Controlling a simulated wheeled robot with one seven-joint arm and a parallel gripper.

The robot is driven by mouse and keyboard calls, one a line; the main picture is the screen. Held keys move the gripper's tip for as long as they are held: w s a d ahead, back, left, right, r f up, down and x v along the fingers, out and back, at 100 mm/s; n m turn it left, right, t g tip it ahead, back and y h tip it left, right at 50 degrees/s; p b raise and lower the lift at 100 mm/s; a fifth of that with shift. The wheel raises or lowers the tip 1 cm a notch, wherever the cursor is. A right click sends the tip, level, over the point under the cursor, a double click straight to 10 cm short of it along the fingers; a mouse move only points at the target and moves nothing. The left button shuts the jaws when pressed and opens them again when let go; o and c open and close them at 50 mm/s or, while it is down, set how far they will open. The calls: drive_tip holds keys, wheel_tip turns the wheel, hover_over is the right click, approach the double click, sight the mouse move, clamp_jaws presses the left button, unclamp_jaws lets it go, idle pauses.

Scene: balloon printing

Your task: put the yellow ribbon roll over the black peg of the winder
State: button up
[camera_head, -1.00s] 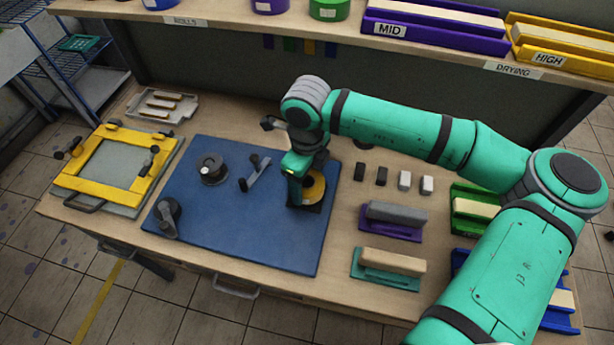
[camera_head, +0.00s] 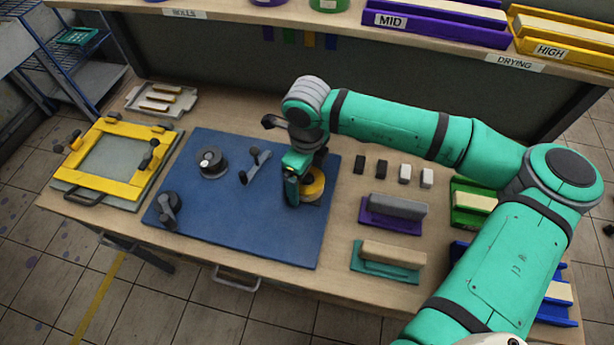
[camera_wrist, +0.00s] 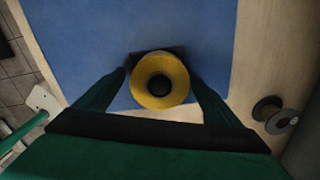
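The yellow ribbon roll (camera_head: 313,186) lies flat between the fingers of my gripper (camera_wrist: 160,78), near the right edge of the blue mat. The fingers are against opposite sides of the roll, and it appears held. In the wrist view the roll (camera_wrist: 143,77) is over a dark square base (camera_wrist: 182,54), apparently the winder's. A black round shape (camera_wrist: 160,85) shows in the roll's hole, consistent with the black peg. How far the peg is inside the roll, and whether the roll touches the base, cannot be told. My gripper partly hides the roll in the head view.
On the blue mat (camera_head: 230,235) stand a dark spool (camera_head: 211,163), an upright grey-black part (camera_head: 255,165) and a black part (camera_head: 168,211). Small blocks and purple (camera_head: 392,225) and teal (camera_head: 385,272) holders lie to the right. The shelf overhangs behind.

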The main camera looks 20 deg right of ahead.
wheel_tip(320, 180, up, 11)
idle(0.7)
